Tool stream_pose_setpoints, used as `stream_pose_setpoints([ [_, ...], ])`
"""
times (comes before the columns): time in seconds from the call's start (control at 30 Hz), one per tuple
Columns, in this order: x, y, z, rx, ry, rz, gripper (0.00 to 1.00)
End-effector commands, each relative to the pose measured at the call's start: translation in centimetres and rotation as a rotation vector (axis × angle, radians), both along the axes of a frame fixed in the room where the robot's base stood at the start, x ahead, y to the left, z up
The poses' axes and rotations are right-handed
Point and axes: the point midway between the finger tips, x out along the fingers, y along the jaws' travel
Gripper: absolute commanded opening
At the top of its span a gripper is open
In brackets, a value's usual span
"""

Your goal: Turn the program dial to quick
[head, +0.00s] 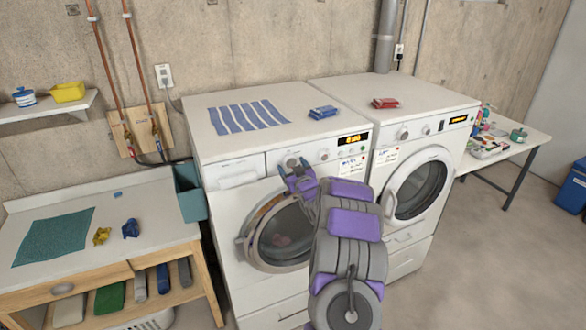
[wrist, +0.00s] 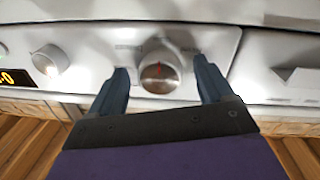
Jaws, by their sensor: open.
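The program dial (wrist: 160,73) is a round silver knob with a red pointer mark on the white front panel of the left machine. In the wrist view the mark points roughly toward the panel's printed labels, which are too blurred to read. My gripper (wrist: 163,82) is open, with one dark finger on each side of the dial and gaps between fingers and knob. In the head view my gripper (head: 298,178) is at the control panel of the left washing machine (head: 232,205), just below the dial (head: 291,161), which it partly hides.
A smaller knob (wrist: 45,60) and a lit display (head: 353,140) are on the same panel. A second machine (head: 432,155) stands to the right. A wooden bench (head: 150,205) is at the left. Floor at the right front is clear.

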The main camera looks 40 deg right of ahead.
Motion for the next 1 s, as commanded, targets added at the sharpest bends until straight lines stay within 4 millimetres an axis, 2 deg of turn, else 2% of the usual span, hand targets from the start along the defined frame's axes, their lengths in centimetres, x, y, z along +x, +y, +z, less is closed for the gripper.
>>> stream_pose_setpoints([
  [0.27, -2.8, 0.7, 0.1, 0.003, 0.0, -0.002, 0.81],
  [1.0, -14.0, 4.2, -0.3, 0.006, 0.004, -0.003, 0.81],
])
